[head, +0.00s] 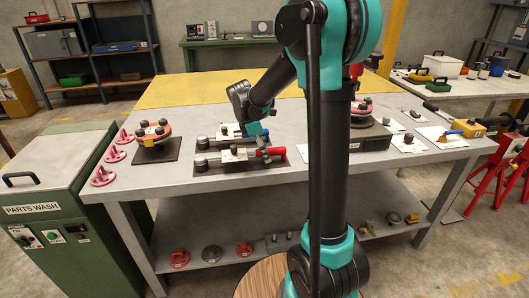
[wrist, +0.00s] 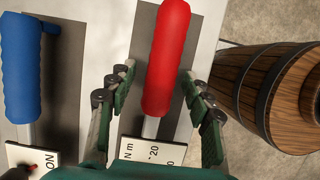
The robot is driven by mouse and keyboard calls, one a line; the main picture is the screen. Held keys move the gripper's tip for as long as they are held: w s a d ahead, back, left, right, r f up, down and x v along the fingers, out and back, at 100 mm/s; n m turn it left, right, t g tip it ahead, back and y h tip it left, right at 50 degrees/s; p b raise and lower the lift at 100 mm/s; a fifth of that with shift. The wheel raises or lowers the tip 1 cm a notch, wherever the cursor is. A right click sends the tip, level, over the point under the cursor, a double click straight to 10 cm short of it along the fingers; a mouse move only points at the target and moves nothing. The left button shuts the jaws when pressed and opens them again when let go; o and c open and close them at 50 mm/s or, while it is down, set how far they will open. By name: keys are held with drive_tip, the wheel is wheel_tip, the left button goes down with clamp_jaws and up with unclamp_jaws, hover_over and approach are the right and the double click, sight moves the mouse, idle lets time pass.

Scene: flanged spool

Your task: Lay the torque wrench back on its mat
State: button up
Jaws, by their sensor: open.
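A torque wrench with a red handle (head: 270,152) lies on a dark mat (head: 230,172) near the bench's front edge. In the wrist view its red handle (wrist: 166,55) runs between the two fingers of my gripper (wrist: 157,85), and a white tag marked "N m" (wrist: 148,150) covers part of its shaft. My gripper is open; I cannot tell how high it is above the handle. A second wrench with a blue handle (wrist: 20,70) lies to the left in the wrist view, behind the red one in the head view, partly hidden by my arm.
A red-and-black flanged part (head: 152,132) stands on a dark mat, with several pink parts (head: 115,155) to its left. A green parts washer (head: 50,205) adjoins the bench's left end. A wooden barrel (wrist: 255,85) stands on the floor beyond the bench's front edge.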

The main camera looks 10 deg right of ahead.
drive_tip(key=v, duration=1.2)
drive_tip(key=s+d+f+m+t+y, duration=0.2)
drive_tip(key=s+d+f+m, duration=0.2)
drive_tip(key=s+f+m, duration=0.5)
drive_tip(key=s+d+f+m+t+y, duration=0.1)
drive_tip(key=s+d+f+m, duration=0.3)
drive_tip(key=s+f+m, duration=0.5)
drive_tip(key=s+t, duration=0.1)
drive_tip(key=s, duration=0.3)
drive_tip(key=shift+f+y, duration=0.2)
drive_tip(key=shift+y, duration=0.2)
